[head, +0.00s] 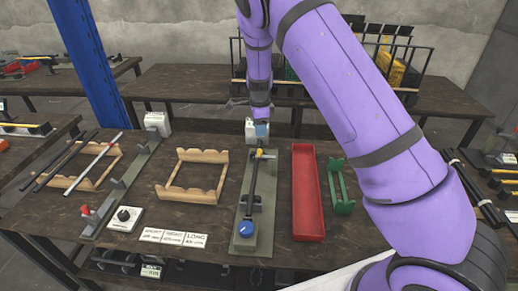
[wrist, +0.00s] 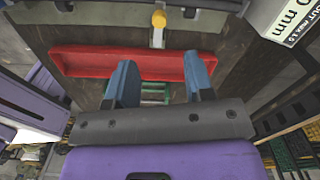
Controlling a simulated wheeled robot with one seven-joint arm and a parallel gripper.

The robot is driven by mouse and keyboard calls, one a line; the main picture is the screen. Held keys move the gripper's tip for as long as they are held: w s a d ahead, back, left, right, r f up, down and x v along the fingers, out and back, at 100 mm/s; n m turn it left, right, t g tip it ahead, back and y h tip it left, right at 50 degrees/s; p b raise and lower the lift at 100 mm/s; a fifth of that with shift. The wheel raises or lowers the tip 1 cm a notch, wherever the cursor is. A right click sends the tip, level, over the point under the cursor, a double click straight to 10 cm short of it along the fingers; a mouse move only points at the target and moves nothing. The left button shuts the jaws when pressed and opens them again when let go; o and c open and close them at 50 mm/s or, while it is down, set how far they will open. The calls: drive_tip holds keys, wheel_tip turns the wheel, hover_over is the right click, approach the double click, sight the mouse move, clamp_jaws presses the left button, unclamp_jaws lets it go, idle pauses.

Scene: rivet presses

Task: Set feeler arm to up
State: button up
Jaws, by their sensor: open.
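A long grey-green fixture (head: 244,213) lies on the middle of the table, with a blue knob (head: 246,228) at its near end and a dark rod along it. A small yellow-tipped part, apparently the feeler arm (head: 260,152), shows toward its far end. In the wrist view its yellow tip (wrist: 158,18) sits on a short pale stem, beyond and between my fingertips. Whether it is up or down I cannot tell. My gripper (head: 262,130) is at the fixture's far end, close to the yellow tip. In the wrist view its blue fingers (wrist: 158,68) are apart and empty.
A white box (head: 249,132) stands at the fixture's far end; its "mm" label shows in the wrist view (wrist: 287,22). A red tray (head: 307,200) and green rack (head: 341,186) lie right. A wooden frame (head: 191,196) and label cards (head: 172,237) lie left.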

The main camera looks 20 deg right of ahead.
sight(260, 150)
wheel_tip(260, 150, down, 10)
drive_tip(key=shift+f, duration=0.2)
idle(0.4)
clamp_jaws()
